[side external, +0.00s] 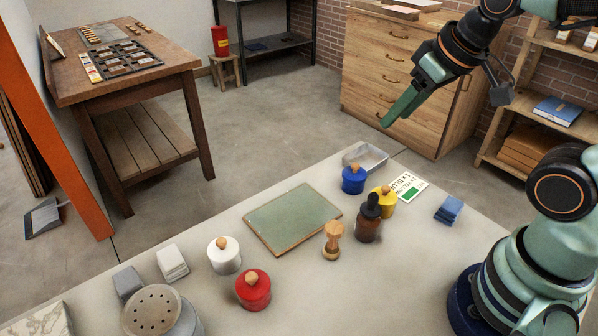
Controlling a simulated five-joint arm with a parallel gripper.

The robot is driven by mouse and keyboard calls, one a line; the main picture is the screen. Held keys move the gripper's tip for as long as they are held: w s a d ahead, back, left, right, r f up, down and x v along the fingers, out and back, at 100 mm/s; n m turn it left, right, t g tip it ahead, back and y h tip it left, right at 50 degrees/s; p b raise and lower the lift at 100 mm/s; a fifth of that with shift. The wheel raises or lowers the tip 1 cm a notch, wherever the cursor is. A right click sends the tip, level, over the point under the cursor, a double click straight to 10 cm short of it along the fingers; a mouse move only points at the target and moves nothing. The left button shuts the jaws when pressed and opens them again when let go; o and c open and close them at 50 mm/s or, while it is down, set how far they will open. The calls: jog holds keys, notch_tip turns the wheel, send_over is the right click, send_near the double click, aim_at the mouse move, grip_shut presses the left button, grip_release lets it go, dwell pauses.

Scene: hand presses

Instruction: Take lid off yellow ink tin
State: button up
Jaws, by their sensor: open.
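The yellow ink tin (383,204) stands upright on the table toward the right, its lid on, with a wooden knob (388,190) on top. A brown dropper bottle (368,222) stands in front of it and hides part of its left side. My gripper (390,120) is high above the table's far edge, above and behind the yellow tin. It is open and empty, pointing down to the left; one green jaw hides most of the other.
A blue tin (353,180), a printed card (406,186) and a wooden stamp (332,241) are near the yellow tin. A metal tray (366,157) lies behind. Blue cloth (449,209) lies right. White (224,256) and red (253,291) tins and a glass slab (293,217) are left.

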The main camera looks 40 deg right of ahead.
jog(key=o, duration=0.5)
jog(key=m+g, duration=0.6)
jog(key=m, duration=1.8)
send_over(386, 187)
jog(key=f, duration=1.4)
jog(key=shift+d+f, duration=0.25)
jog(key=shift+f, duration=0.1)
jog(key=shift+a+f, duration=0.15)
jog(key=shift+f, duration=1.25)
jog(key=shift+a+f, duration=0.1)
jog(key=shift+f, duration=1.25)
